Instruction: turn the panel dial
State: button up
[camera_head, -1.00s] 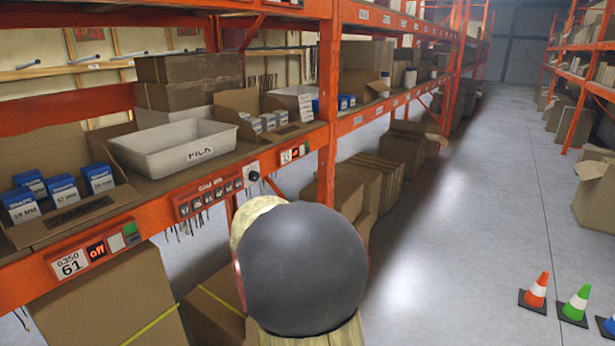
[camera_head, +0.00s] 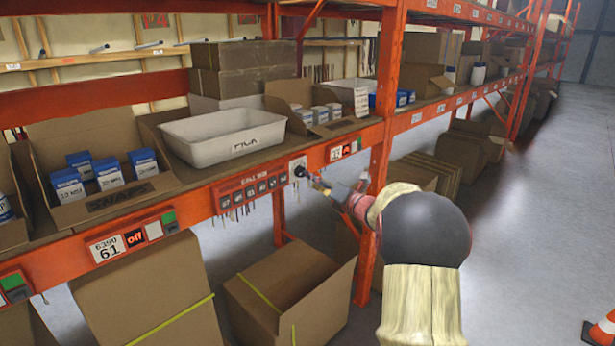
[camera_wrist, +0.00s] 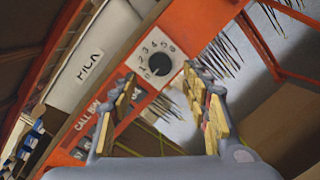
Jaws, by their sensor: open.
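The panel dial is a black round knob (camera_head: 300,172) on a white plate, fixed to the orange shelf beam. In the wrist view the dial (camera_wrist: 159,65) shows numbers around its upper side; its setting is too small to read surely. My gripper (camera_wrist: 160,78) is open and empty, with its yellow-padded fingers either side of the dial in the picture. In the head view my gripper (camera_head: 318,182) is just right of the dial, close to the beam. Whether a finger touches the knob cannot be told.
A red button panel (camera_head: 251,192) sits left of the dial, and a small red label unit (camera_head: 344,148) right of it. A white bin (camera_head: 222,136) stands on the shelf above. An orange upright (camera_head: 389,80) rises beside my arm. Open cartons (camera_head: 262,310) stand below.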

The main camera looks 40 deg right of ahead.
aim_at(301, 172)
jog(key=shift+w+d, duration=0.1)
jog(key=shift+w, duration=2.6)
jog(key=shift+c, duration=1.4)
jog(key=c, duration=0.8)
jog(key=shift+c, duration=0.4)
jog(key=shift+m, duration=0.3)
jog(key=m+y+p, duration=0.1)
jog(key=m+p, duration=0.6)
jog(key=m+g+y+p, duration=0.1)
jog(key=m+p, duration=0.6)
jog(key=m+y+p, duration=0.1)
jog(key=m+p, duration=0.6)
jog(key=shift+d+r, duration=0.15)
jog(key=shift+d, duration=0.1)
